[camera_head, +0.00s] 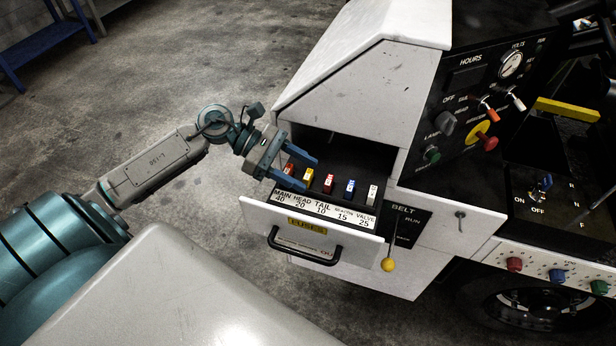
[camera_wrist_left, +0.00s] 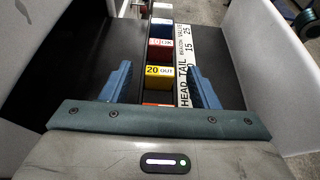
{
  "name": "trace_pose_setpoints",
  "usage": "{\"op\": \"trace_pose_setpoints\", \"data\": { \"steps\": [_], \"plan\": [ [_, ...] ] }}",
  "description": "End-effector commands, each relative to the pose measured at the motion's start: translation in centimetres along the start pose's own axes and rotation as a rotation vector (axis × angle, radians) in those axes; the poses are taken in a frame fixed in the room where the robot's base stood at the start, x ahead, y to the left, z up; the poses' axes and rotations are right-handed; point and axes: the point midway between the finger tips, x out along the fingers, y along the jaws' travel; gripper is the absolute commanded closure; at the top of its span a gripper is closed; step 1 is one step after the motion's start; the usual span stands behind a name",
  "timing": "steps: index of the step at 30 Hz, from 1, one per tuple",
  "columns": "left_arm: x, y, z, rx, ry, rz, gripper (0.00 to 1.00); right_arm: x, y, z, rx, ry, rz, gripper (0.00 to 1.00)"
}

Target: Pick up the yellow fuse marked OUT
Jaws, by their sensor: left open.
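The yellow fuse (camera_head: 308,174) stands in a row of fuses inside the open drawer, behind the HEAD 20 label. In the left wrist view the yellow fuse (camera_wrist_left: 158,71) shows "20 OUT" on its face. My left gripper (camera_head: 300,169) is over the left end of the row, near the orange and yellow fuses. It is open and empty. In the left wrist view its blue fingers (camera_wrist_left: 161,82) lie left and right of the yellow fuse, with gaps on both sides. I cannot tell how far above it they are. My right gripper is not in view.
An orange fuse (camera_head: 289,169), a red fuse (camera_head: 328,183), a blue fuse (camera_head: 350,187) and a white fuse (camera_head: 372,194) share the row. The drawer front (camera_head: 262,222) with its black handle (camera_head: 304,252) and the white cabinet (camera_head: 365,95) surround it. A yellow-knobbed lever (camera_head: 388,264) is at right.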

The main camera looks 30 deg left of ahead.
Motion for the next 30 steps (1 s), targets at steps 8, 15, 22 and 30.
{"op": "trace_pose_setpoints", "data": {
  "steps": [8,15,22,30],
  "plan": [
    [0.59,0.02,-0.02,-0.001,0.001,0.001,0.45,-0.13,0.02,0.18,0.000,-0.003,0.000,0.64],
    [0.57,0.02,-0.02,0.000,0.001,0.001,0.69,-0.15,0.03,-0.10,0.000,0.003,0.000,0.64],
    [0.56,0.02,-0.02,0.000,0.001,0.001,0.93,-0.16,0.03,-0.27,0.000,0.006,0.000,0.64],
    [0.47,0.03,0.16,0.000,0.001,0.001,0.93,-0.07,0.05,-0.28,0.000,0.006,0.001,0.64]
  ]
}}
